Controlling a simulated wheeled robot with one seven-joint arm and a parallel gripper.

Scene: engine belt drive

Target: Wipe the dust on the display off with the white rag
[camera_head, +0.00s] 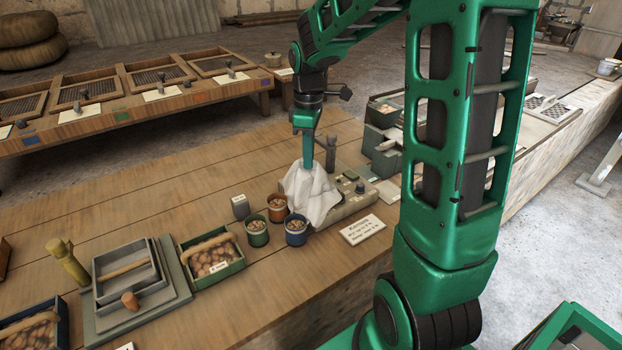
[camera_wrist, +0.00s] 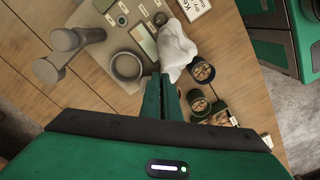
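The white rag (camera_head: 311,194) hangs in a peaked, crumpled shape from the fingertips of my gripper (camera_head: 308,163). It covers the left part of a grey-beige instrument (camera_head: 350,204) on the bench, whose knob and buttons show to its right. In the wrist view, the fingers of my gripper (camera_wrist: 163,93) are close together and the rag (camera_wrist: 177,47) bunches at their tips. A flat greenish panel (camera_wrist: 147,42), perhaps the display, shows left of the rag. I cannot make out dust on it. The head view does not show the display clearly; the rag may hide it.
Three small pots of nuts, one blue (camera_head: 296,230), stand just left of the rag. A lettered card (camera_head: 362,230) lies in front of the instrument. A dark post (camera_head: 331,152) rises behind the rag. A green-rimmed tray (camera_head: 237,264) sits farther left.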

